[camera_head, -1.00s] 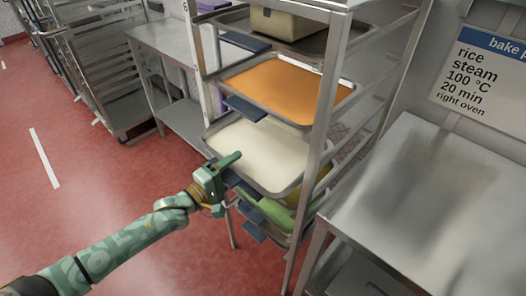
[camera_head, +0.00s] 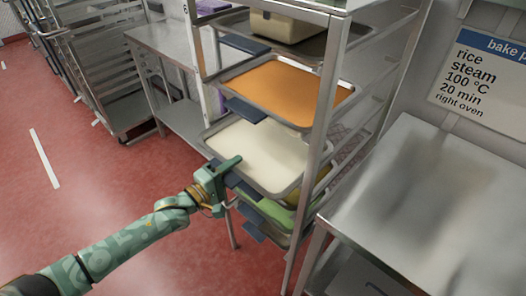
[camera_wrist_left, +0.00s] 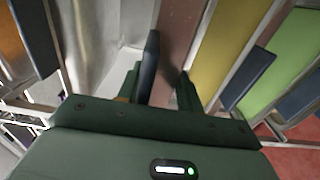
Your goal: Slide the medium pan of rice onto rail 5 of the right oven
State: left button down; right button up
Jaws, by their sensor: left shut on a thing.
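The pan of white rice (camera_head: 262,152) sits in the metal rack, below a pan with an orange filling. My left gripper (camera_head: 230,172) is at the front edge of the rice pan and shut on its dark handle (camera_wrist_left: 151,66). In the left wrist view the handle stands between the two green fingers (camera_wrist_left: 158,88). The fingers hide part of the handle in the head view. The right oven is not in view, and neither is my right gripper.
The rack (camera_head: 325,110) also holds the orange pan (camera_head: 285,88) above and a green-filled pan (camera_head: 268,212) below. A rack post stands close on the right. A steel table (camera_head: 430,200) is at right, under a sign (camera_head: 480,75) reading rice, steam, right oven. Red floor lies open at left.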

pick_arm(q)
jog(key=shift+r, duration=0.3)
jog(key=shift+p+v, duration=0.7)
jog(key=shift+v, duration=0.45)
jog(key=p+v, duration=0.3)
jog(key=v, duration=0.7)
jog(key=shift+p, duration=0.4)
jog(key=shift+a, duration=0.1)
jog(key=shift+s+a+r, duration=0.1)
jog(key=shift+s+a, duration=0.1)
jog(key=shift+s, duration=0.1)
jog(key=shift+s+a+r+p, duration=0.15)
jog(key=shift+s+a+p, duration=0.15)
jog(key=shift+s+a, duration=0.15)
jog(key=shift+s, duration=0.15)
